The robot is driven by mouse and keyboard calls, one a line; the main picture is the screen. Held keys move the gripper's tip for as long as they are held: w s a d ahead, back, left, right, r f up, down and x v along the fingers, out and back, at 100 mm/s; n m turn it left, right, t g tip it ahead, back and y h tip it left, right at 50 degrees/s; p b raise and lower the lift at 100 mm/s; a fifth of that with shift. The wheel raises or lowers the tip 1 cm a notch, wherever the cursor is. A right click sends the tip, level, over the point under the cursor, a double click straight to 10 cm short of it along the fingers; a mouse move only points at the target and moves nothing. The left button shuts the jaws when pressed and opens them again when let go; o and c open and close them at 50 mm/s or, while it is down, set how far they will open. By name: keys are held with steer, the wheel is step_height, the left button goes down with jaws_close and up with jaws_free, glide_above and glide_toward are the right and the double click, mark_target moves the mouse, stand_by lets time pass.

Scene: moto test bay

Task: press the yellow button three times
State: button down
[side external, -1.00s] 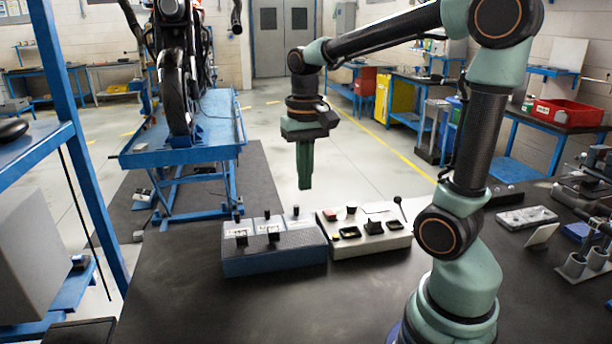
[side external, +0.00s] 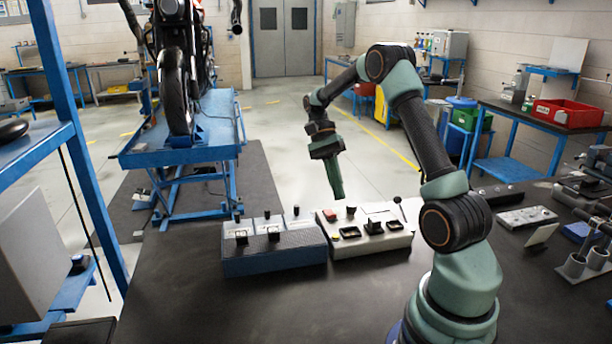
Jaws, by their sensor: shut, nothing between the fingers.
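A cream control box (side external: 345,250) stands on the dark bench, with several small controls on its sloped top. Two dark square-framed controls are at its front left (side external: 350,232) and right (side external: 394,226); their centres look faintly yellowish, but they are too small to tell which is the yellow button. An orange-red control (side external: 330,215) sits at its back left. My green gripper (side external: 338,196) is shut and empty, tilted with its tip to the lower right. In the picture its tip is just above the box's back edge, apart from the controls; its exact height cannot be told.
A blue-grey box (side external: 275,262) with black switches stands directly left of the cream box. A grey plate (side external: 526,217) and metal cups (side external: 585,263) lie at right. The front bench is clear.

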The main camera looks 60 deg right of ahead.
mark_target(335, 234)
steer(key=shift+f, duration=0.15)
steer(key=shift+f, duration=4.3)
steer(key=shift+f, duration=0.1)
steer(key=shift+f, duration=0.35)
steer(key=shift+f, duration=0.35)
steer(key=shift+r, duration=0.8)
steer(key=shift+r, duration=2.5)
